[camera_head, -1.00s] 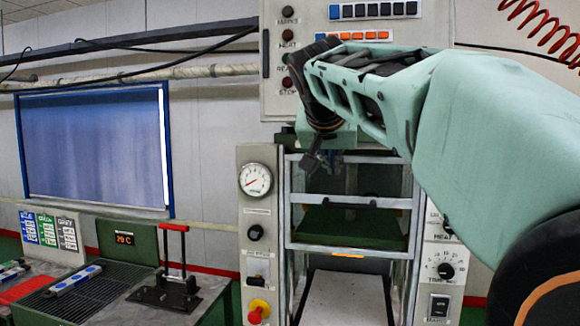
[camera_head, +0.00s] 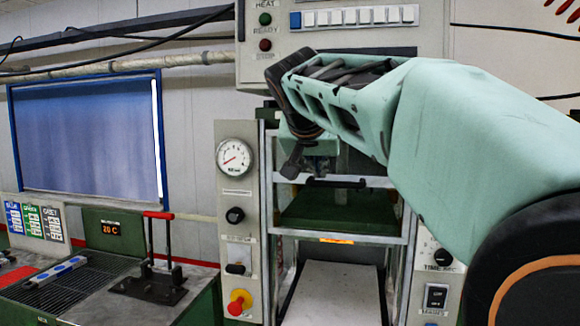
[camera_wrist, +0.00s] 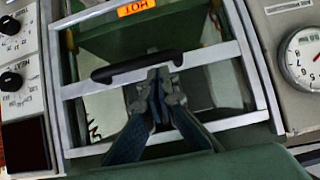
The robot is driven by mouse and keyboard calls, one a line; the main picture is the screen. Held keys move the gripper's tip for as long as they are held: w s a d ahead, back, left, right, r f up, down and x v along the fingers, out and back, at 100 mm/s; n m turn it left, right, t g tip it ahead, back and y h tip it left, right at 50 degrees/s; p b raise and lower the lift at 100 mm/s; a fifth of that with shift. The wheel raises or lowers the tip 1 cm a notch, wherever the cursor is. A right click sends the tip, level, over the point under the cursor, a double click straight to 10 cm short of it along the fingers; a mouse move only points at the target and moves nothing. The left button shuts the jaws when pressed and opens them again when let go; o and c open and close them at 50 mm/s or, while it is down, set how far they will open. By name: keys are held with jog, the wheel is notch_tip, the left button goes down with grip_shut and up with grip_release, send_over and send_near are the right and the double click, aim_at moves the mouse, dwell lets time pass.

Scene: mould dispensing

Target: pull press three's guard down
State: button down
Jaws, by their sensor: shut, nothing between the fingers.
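A press guard (camera_head: 338,237), a pale metal frame, stands in front of the press opening, with a black bar handle (camera_head: 336,183) on its upper crossbar. No press number is readable. My gripper (camera_head: 291,172) is in front of the guard's upper part, near the left end of the handle in the head view. In the wrist view, the gripper's shut fingertips (camera_wrist: 158,86) overlap the handle (camera_wrist: 108,73) near its right end. I cannot tell whether they touch it. Nothing is held between the fingers.
Control panels flank the opening, with a gauge (camera_head: 234,157) and red knob (camera_head: 238,302) on the left and a timer knob (camera_head: 444,257) on the right. An orange HOT label (camera_wrist: 136,7) is on the press. A bench (camera_head: 180,305) with a red-handled tool (camera_head: 158,215) stands left.

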jog(key=shift+w+f, duration=0.1)
jog(key=shift+f, duration=0.2)
notch_tip(320, 180, down, 27)
jog(key=b, duration=2.4)
jog(key=shift+r, duration=0.25)
